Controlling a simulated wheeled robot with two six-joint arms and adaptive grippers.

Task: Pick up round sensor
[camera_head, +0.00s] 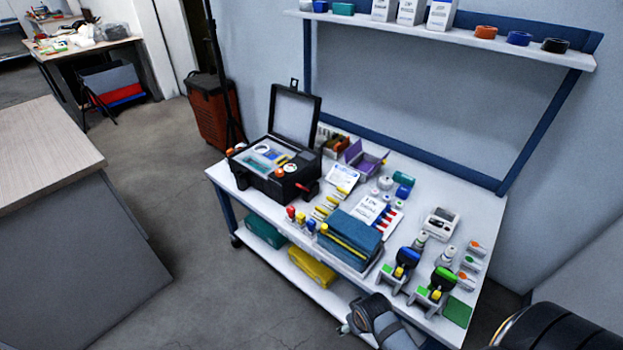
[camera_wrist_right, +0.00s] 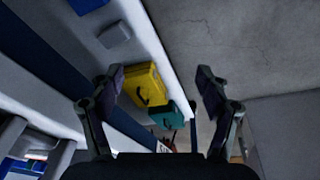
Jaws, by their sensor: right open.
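Several small white round pieces (camera_head: 385,183) stand on the white workbench (camera_head: 480,205), near its middle behind the blue box. They may include the round sensor, but they are too small to tell. My right gripper (camera_wrist_right: 160,78) is open and empty in the right wrist view, its two dark fingers spread apart. In the head view the right gripper (camera_head: 348,326) is low, at the bench's front edge, well away from the round pieces and partly hidden. My left gripper is not in view.
An open black case (camera_head: 262,177) stands at the bench's left end. A blue box (camera_head: 350,238), a purple bin (camera_head: 364,158) and small stands with green and blue tops (camera_head: 443,280) crowd the bench. Yellow (camera_wrist_right: 145,85) and green (camera_wrist_right: 168,116) cases lie on the lower shelf.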

